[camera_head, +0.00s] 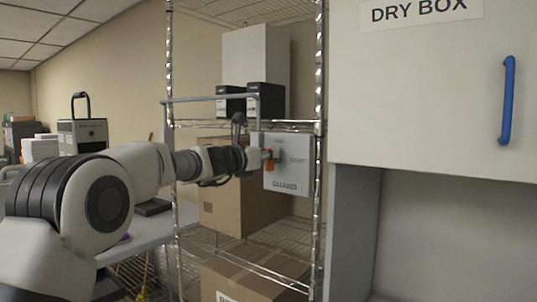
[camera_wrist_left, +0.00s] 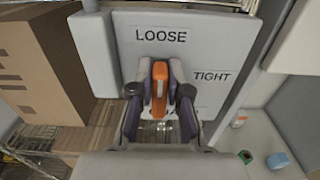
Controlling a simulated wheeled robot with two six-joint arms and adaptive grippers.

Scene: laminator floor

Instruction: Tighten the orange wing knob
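The orange wing knob (camera_wrist_left: 159,80) is upright on the white guard panel (camera_wrist_left: 205,60), its top end toward the word LOOSE; TIGHT is printed to its right. My left gripper (camera_wrist_left: 160,72) has one finger on each side of the knob, with what looks like a narrow gap on both sides. In the head view the left gripper (camera_head: 268,156) reaches the panel (camera_head: 288,178), marked GUARD, and partly hides the orange knob (camera_head: 269,166). My right gripper is not in view.
The panel is on a wire rack (camera_head: 318,225) with chrome posts. A cardboard box (camera_head: 225,212) stands behind and below my left arm. The dry box (camera_head: 430,100) with a blue handle (camera_head: 507,100) is close on the right. Black boxes (camera_head: 265,99) stand on the shelf above.

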